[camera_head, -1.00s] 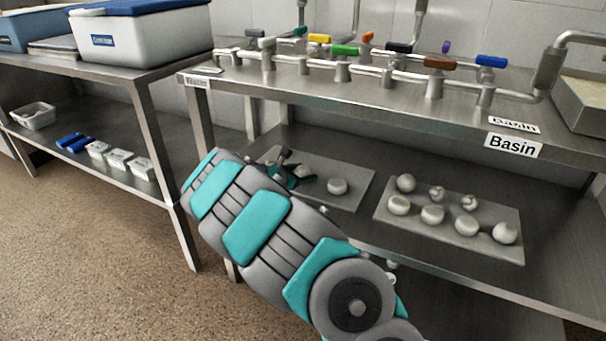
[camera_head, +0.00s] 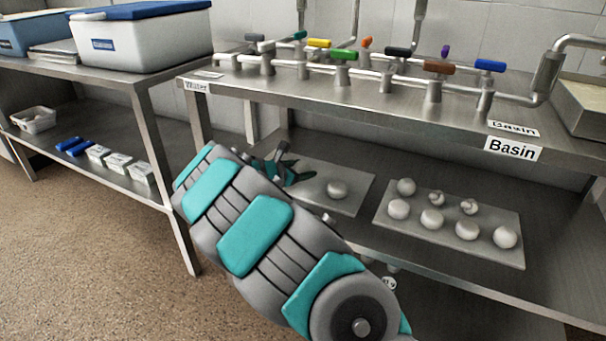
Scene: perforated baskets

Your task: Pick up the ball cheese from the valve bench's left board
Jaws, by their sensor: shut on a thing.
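The left board (camera_head: 352,206) lies on the lower shelf of the valve bench. One round pale ball (camera_head: 338,190) rests on its right part, apart from my gripper. My gripper (camera_head: 279,163) is over the left part of this board, partly hidden by my own grey and teal arm. It is shut on a ball cheese, which the arm hides from this view. I cannot see the grip itself or the clearance from the board.
A right board (camera_head: 448,236) holds several pale balls on the same shelf. The bench top (camera_head: 390,100) with coloured valve handles overhangs the shelf. A bench leg (camera_head: 198,118) stands left of my gripper. Another table with a white cooler (camera_head: 145,42) is at the left.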

